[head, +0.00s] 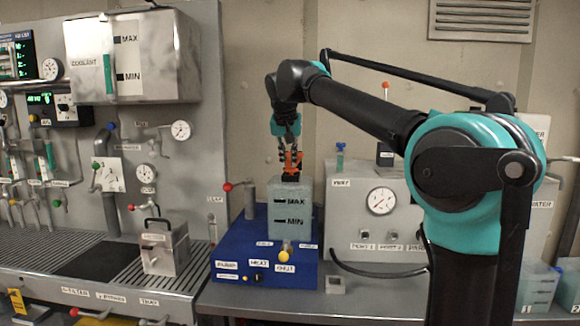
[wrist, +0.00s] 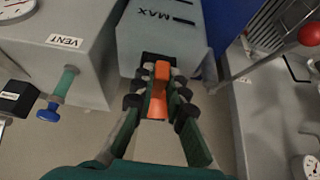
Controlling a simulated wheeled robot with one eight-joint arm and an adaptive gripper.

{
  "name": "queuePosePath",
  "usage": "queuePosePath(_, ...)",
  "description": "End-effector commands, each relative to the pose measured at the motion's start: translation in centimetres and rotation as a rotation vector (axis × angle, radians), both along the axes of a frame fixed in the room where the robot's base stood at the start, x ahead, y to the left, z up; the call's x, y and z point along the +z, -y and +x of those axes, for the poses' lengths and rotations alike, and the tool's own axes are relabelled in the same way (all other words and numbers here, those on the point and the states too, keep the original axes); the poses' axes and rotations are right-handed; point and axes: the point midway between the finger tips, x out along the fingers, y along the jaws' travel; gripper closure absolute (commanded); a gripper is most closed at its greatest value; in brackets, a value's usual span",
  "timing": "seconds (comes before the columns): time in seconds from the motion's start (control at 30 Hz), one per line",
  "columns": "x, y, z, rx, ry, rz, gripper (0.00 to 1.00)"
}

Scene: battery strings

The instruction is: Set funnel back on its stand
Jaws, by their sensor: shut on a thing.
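My gripper (head: 292,152) points down over the grey tank marked MAX and MIN (head: 290,210). Its fingers are shut on an orange grip with a black square base, which I take to be the funnel (head: 292,163). In the wrist view the orange grip of the funnel (wrist: 160,88) lies between the fingertips. Its black base is at the top of the tank (wrist: 160,22); I cannot tell whether it touches or sits in it. No cone or spout shows. I cannot pick out the funnel's stand for certain in either view.
The tank stands on a blue base (head: 265,262). To its right is a grey cabinet with a gauge (head: 345,215), topped by a teal tube with a blue cap (head: 340,156). A red-knobbed lever (head: 228,187) is close on the left. A metal box (head: 165,247) stands on the grating.

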Motion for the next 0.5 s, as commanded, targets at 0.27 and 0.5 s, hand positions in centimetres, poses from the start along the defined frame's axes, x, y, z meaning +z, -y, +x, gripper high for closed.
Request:
queuePosePath(0.27, 1.0, 0.0, 0.0, 0.000, 0.000, 0.000, 1.00)
queuePosePath(0.5, 1.9, 0.0, 0.0, 0.000, 0.000, 0.000, 1.00)
